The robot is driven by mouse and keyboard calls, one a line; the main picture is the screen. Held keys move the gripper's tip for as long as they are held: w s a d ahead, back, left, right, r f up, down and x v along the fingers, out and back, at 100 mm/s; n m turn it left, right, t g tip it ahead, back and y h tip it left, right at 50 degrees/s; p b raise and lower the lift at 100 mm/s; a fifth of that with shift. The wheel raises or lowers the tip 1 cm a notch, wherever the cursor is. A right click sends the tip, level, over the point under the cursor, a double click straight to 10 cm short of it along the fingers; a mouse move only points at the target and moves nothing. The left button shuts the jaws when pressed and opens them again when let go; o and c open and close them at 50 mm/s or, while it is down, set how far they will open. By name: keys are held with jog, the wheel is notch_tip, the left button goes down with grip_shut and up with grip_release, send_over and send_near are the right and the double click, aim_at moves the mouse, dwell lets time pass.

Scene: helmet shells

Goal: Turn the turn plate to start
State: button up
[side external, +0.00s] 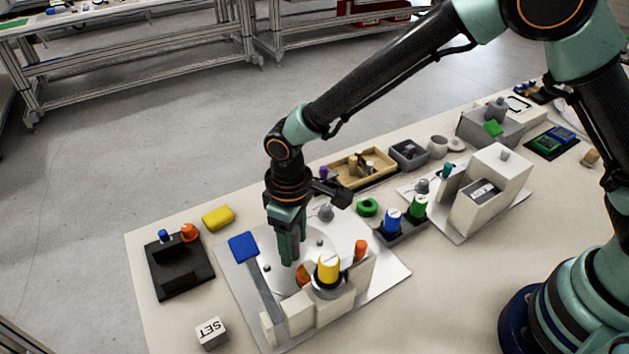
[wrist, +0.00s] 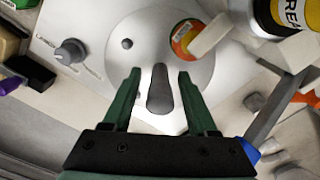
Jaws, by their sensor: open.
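The turn plate (wrist: 205,72) is a round silver disc set in a silver base plate; it also shows in the side external view (side external: 325,257). A dark grey elongated grip (wrist: 160,95) stands on it. My gripper (wrist: 158,75) points down over the disc, open, with one green finger on each side of the grip. I cannot tell if the fingers touch it. In the side external view my gripper (side external: 288,262) hides the grip. An orange and green round piece (wrist: 182,38) sits at the disc's edge, beside a pale block.
A blue-topped lever (side external: 243,247) stands left of the disc. A grey knob (side external: 326,211) is behind. A SET block (side external: 211,333) lies front left.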

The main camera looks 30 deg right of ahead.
grip_shut()
dwell(1.4)
